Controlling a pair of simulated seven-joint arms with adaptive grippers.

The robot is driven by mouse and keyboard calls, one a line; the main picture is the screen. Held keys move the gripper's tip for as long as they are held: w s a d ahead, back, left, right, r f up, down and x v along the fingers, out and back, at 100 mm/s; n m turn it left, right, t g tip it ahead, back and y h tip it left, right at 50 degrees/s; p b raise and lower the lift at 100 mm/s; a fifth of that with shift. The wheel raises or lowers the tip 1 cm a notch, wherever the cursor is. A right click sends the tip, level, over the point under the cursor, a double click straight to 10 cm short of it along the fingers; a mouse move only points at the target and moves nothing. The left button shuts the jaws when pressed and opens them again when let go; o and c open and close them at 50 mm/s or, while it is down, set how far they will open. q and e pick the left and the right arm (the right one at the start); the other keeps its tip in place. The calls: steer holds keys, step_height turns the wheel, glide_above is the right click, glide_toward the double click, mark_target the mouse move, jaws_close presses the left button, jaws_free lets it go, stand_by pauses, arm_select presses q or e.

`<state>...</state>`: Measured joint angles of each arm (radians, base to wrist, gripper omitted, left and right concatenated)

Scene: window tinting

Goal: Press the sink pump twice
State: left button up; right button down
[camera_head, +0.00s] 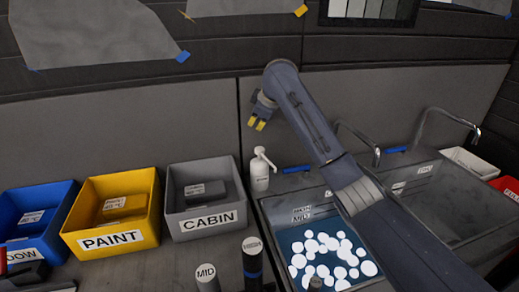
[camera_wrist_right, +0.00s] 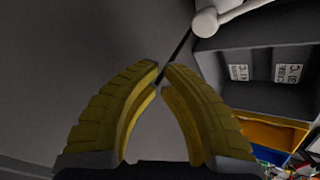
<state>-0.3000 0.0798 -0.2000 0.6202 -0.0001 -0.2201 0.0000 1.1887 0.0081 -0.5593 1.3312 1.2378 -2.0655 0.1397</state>
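The white sink pump bottle (camera_head: 260,173) stands upright at the back left corner of the left sink, with its nozzle pointing right. My right gripper (camera_head: 257,124) is above the pump and a little behind or beside it, yellow fingertips pointing down, apart from the pump head. In the right wrist view the fingers (camera_wrist_right: 160,72) curve together with their tips almost meeting, and nothing is held between them. The white pump head (camera_wrist_right: 205,22) shows just beyond the tips, to the upper right. My left gripper is not in view.
The left sink (camera_head: 284,222) holds water with white foam patches; a faucet (camera_head: 362,140) stands behind it. Grey CABIN (camera_head: 207,220), yellow PAINT (camera_head: 112,240) and blue (camera_head: 30,252) bins stand left. Dark bottles (camera_head: 252,262) stand in front. The wall (camera_head: 190,120) is close behind the gripper.

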step_height(320, 180, up, 3)
steer(key=shift+r, duration=0.15)
stand_by(0.7)
steer(key=shift+f, duration=4.4)
steer(key=c, duration=2.1)
jaws_free()
jaws_close()
